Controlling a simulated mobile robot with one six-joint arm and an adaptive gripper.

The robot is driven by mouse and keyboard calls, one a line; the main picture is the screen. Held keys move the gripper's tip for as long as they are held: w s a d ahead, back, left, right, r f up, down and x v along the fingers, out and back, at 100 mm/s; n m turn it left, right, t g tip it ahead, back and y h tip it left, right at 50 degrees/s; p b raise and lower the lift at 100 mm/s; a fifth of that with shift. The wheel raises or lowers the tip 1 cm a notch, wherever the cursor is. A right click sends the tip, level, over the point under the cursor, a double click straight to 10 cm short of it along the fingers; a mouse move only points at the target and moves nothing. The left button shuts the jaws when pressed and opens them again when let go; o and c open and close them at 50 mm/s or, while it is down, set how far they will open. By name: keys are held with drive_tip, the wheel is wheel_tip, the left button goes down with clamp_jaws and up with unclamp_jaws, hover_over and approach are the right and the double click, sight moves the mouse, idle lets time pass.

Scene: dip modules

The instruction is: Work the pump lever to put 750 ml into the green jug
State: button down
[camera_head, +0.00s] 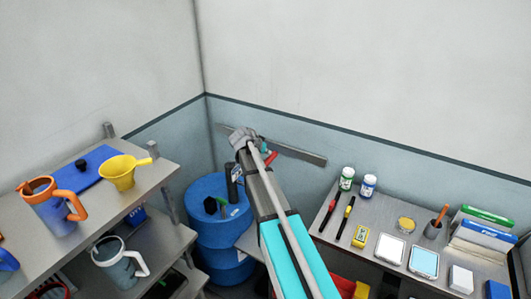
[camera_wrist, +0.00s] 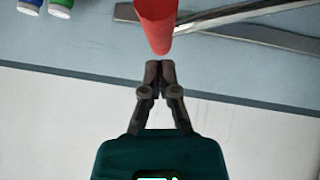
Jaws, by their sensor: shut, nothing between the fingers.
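A red lever grip (camera_wrist: 155,25) comes down from the top edge of the wrist view. My gripper (camera_wrist: 160,66) is shut and empty, its fingertips just beyond the end of the grip with a narrow gap in the picture. In the head view a small part of the red lever (camera_head: 271,158) shows beside the far end of my arm; my fingertips are hidden there. A blue drum (camera_head: 206,190) stands in the corner, with dark fittings on top, partly behind my arm. I cannot make out a green jug in either view.
At left, a shelf carries an orange-handled blue jug (camera_head: 55,212), a yellow funnel-like vessel (camera_head: 122,174) and a blue mat (camera_head: 72,178). A white-handled jug (camera_head: 117,264) stands lower. At right, a bench holds bottles (camera_head: 347,178), pens and scales (camera_head: 424,261). Walls close the corner behind.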

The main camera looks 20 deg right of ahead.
drive_tip(key=shift+f, duration=0.45)
drive_tip(key=shift+s+a+f+b, duration=0.1)
drive_tip(key=shift+a+f+b, duration=0.1)
drive_tip(key=shift+b, duration=0.2)
